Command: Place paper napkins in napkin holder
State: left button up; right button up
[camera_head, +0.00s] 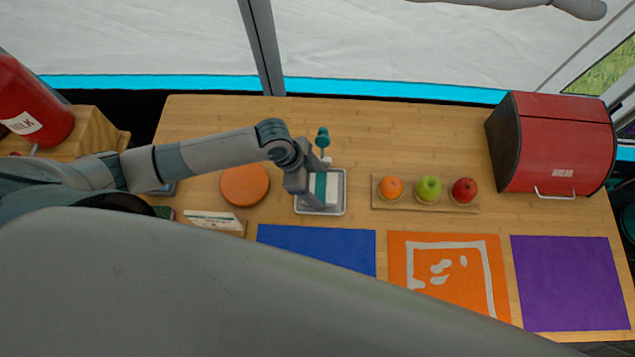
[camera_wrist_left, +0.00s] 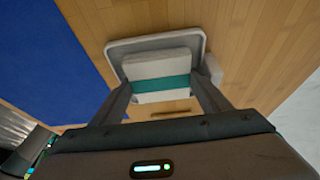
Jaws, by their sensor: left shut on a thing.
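The paper napkins (camera_head: 332,188) are a white stack with a teal band. My left gripper (camera_head: 317,187) is shut on the stack, with a finger at each side. The stack is over or inside the napkin holder (camera_head: 344,196), a shallow grey tray with a teal-knobbed post (camera_head: 322,138) at its back. In the left wrist view, the napkins (camera_wrist_left: 158,65) sit between the fingers within the outline of the holder (camera_wrist_left: 150,42). I cannot tell whether they touch its floor. My right gripper is not in view.
A board (camera_head: 408,206) with an orange and two apples stands right of the holder. A round orange-brown disc (camera_head: 245,185) is to its left. Blue (camera_head: 320,246), orange (camera_head: 398,262) and purple (camera_head: 570,283) mats lie in front. A red bread box (camera_head: 562,150) stands at far right.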

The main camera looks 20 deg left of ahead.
pick_arm(q)
jog(key=shift+f, duration=0.1)
jog(key=o, duration=0.7)
jog(key=shift+o, duration=0.3)
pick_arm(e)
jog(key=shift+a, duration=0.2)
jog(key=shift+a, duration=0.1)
pick_arm(q)
jog(key=b+v, duration=0.2)
jog(key=v, duration=1)
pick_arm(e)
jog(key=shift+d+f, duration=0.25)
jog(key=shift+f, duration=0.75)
